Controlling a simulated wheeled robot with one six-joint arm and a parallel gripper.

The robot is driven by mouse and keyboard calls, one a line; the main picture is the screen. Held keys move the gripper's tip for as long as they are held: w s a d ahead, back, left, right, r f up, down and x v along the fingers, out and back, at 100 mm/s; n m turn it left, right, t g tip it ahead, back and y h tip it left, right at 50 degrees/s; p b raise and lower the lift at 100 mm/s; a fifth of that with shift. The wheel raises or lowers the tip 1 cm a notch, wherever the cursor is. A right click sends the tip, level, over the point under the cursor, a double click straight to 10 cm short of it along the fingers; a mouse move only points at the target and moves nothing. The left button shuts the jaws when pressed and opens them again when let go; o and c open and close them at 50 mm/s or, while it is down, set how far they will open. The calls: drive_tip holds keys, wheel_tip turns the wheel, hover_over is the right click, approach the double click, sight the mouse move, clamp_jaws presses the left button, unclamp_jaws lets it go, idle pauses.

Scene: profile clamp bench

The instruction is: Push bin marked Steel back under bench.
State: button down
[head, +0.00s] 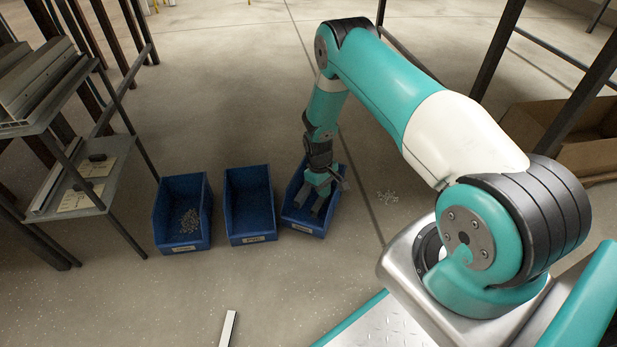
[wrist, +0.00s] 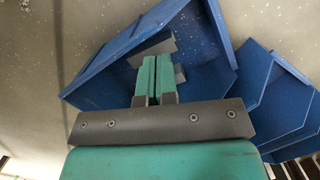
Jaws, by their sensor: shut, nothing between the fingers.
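Three blue open bins stand in a row on the floor in the head view: a left bin (head: 163,215), a middle bin (head: 230,208) and a right bin (head: 289,215). Each has a small front label, too small to read, so I cannot tell which is marked Steel. My gripper (head: 318,188) is over or in the right bin, pointing down. In the wrist view its two teal fingers (wrist: 155,78) are together and empty, in front of a blue bin (wrist: 110,75) with grey metal pieces (wrist: 154,50) inside. Contact with the bin is unclear.
The left bin holds small grey parts (head: 190,220). A rack (head: 100,165) with metal profiles stands at left. A cardboard box (head: 590,155) is at right. Small scraps (head: 387,197) lie right of the bins, and a pale bar (head: 228,328) lies in front. The floor behind the bins is clear.

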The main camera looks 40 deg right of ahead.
drive_tip(key=w+a+p, duration=0.1)
drive_tip(key=w+a, duration=0.1)
drive_tip(key=w, duration=0.7)
drive_tip(key=shift+w, duration=0.4)
drive_tip(key=shift+r, duration=0.1)
